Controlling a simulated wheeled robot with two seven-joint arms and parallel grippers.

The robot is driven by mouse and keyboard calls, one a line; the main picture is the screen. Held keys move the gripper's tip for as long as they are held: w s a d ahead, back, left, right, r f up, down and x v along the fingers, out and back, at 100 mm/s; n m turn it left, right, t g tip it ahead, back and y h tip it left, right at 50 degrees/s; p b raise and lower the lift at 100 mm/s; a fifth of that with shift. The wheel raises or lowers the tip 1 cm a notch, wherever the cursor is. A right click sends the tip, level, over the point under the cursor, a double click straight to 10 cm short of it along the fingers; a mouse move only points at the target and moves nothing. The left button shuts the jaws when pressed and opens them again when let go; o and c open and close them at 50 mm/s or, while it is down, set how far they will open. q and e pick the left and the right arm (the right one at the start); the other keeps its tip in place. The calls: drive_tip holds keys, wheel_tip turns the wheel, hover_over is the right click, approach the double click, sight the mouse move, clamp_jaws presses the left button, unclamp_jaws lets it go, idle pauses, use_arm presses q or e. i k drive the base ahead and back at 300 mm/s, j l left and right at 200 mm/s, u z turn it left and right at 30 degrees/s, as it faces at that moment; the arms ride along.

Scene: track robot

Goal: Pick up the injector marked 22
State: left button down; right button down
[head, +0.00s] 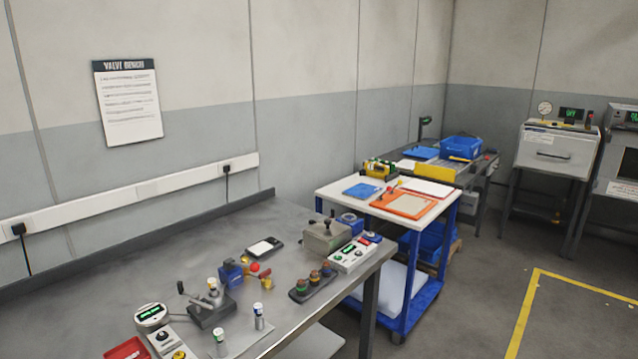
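Small silver cylinders with pale tops, which look like injectors, are on the grey metal workbench (180,255). One upright cylinder (259,318) stands near the bench's front edge on a light sheet. A second cylinder (220,343) stands to its left, closer to me. A third pale-topped piece (212,284) is at a dark fixture (211,312) with a lever. The markings are too small to read, so I cannot tell which one is 22. Neither of my grippers is in view.
A round-dial device (152,316) and red tray (127,349) are at the bench's near left. A blue vise-like device (231,273), dark handheld device (264,248), knob rack (313,282) and control box (354,254) stand further along. A blue cart (433,255) is beyond the bench.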

sight(213, 283)
drive_tip(key=u, duration=0.65)
drive_tip(key=i+l+u, duration=0.15)
drive_tip(key=i+u, duration=0.15)
drive_tip(key=u, duration=0.2)
drive_tip(key=i+l+u, duration=0.3)
drive_tip(key=u, duration=0.15)
drive_tip(key=i+l+u, duration=0.2)
drive_tip(key=l+u, duration=0.3)
drive_tip(key=j, duration=0.1)
